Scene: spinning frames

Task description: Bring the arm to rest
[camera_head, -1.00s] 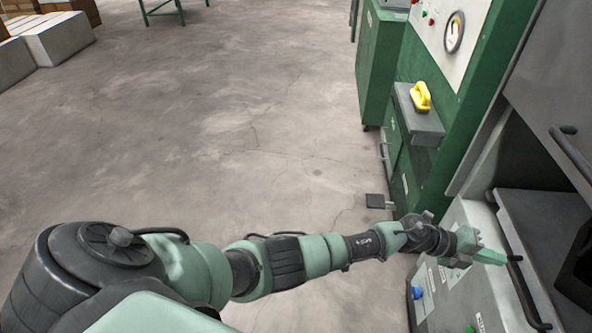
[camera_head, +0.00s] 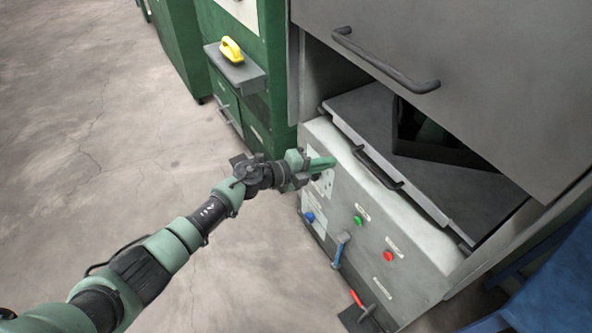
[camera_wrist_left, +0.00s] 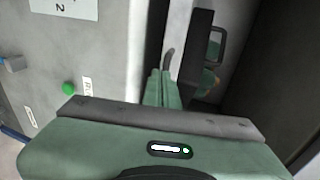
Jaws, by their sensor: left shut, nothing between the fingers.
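My left arm reaches in from the lower left in the head view. Its left gripper (camera_head: 321,164) is shut and empty, with its green fingers near the upper left corner of the grey machine's front panel (camera_head: 345,200). In the left wrist view the closed fingers (camera_wrist_left: 160,88) point towards the machine's opening, beside a dark handle bar. I cannot tell whether they touch anything. My right gripper is not in view.
The machine's open bay has a grey tray (camera_head: 365,115) with a dark handle (camera_head: 378,168). A raised door (camera_head: 480,60) hangs above. Green (camera_head: 361,219) and red (camera_head: 389,256) buttons sit on the front. A yellow object (camera_head: 231,49) rests on a green cabinet's shelf. Floor at left is clear.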

